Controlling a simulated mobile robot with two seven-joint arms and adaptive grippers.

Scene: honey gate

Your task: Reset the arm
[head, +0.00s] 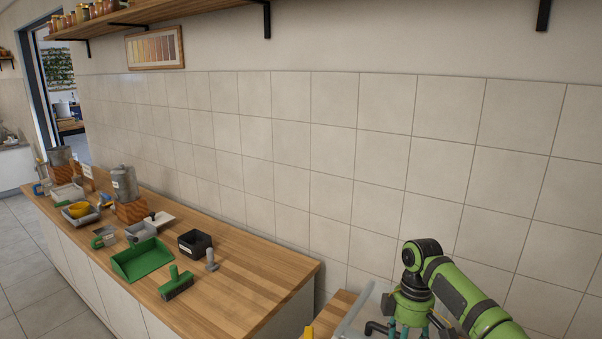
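My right arm (470,305), green with black bands, comes in from the lower right. It bends at a joint and points down at the bottom edge. The top of my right gripper (408,328) shows there with teal parts, but its fingertips are cut off by the frame, so its opening is hidden. It is above or beside a clear-walled container (360,316); I cannot tell whether it reaches inside. My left arm and gripper are not in view.
A wooden counter (250,290) runs along the tiled wall. The counter's near right end is clear.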

